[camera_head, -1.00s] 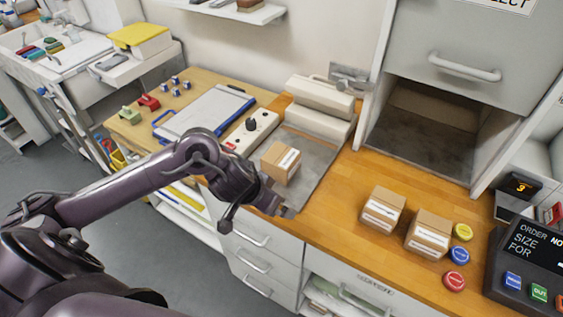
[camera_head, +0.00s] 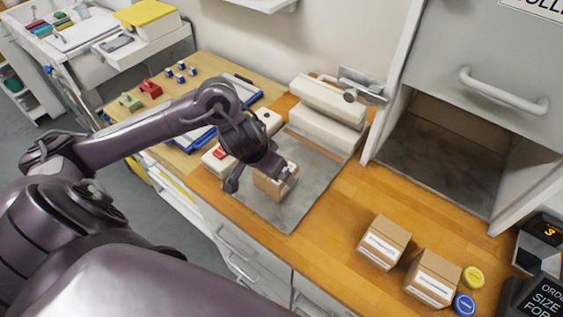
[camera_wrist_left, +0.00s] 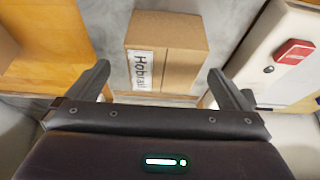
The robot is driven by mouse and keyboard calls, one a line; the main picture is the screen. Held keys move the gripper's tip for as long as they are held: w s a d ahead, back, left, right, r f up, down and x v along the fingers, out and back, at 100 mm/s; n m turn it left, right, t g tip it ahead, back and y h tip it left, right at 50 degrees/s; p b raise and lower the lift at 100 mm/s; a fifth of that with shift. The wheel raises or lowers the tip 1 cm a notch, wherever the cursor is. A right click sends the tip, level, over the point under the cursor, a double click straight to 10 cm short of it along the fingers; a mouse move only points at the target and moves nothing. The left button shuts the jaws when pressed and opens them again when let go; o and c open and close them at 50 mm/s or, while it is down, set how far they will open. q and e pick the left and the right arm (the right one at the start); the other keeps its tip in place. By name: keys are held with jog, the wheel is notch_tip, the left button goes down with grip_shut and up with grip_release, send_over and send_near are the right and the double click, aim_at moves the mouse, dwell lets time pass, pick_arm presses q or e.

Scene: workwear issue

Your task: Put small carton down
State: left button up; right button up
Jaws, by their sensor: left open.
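A small brown carton (camera_head: 271,186) with a white label stands on the grey mat (camera_head: 270,217) on the wooden counter. My left gripper (camera_head: 283,172) is at this carton and partly covers it in the head view. In the left wrist view the carton (camera_wrist_left: 180,62) lies ahead of and between the spread fingers of the left gripper (camera_wrist_left: 158,72), with visible gaps on both sides. The left gripper is open and grips nothing. My right gripper is in neither view.
Two similar cartons (camera_head: 383,242) (camera_head: 432,279) stand on the counter to the right, beside yellow and blue discs (camera_head: 473,276). A white control box with a red button (camera_head: 219,153) borders the mat. An open cabinet bay (camera_head: 440,165) is at right.

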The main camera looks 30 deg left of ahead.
pick_arm(q)
jog(key=shift+w+f, duration=0.15)
jog(key=shift+f, duration=0.35)
jog(key=x, duration=0.3)
jog(key=w+x, duration=0.1)
jog(key=x, duration=0.2)
jog(key=shift+a+r, duration=0.1)
jog(key=shift+a, duration=0.1)
jog(key=shift+w+f, duration=0.1)
jog(key=shift+f, duration=0.1)
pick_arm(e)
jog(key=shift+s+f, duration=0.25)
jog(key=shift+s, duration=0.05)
pick_arm(q)
jog(key=shift+c, duration=0.4)
jog(key=c, duration=1)
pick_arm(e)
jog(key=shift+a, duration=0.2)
pick_arm(q)
jog(key=shift+r, duration=0.1)
jog(key=shift+c, duration=0.2)
notch_tip(320, 180, up, 9)
jog(key=shift+w+f+p, duration=0.1)
jog(key=shift+p, duration=0.5)
notch_tip(320, 180, up, 11)
jog(key=p, duration=0.6)
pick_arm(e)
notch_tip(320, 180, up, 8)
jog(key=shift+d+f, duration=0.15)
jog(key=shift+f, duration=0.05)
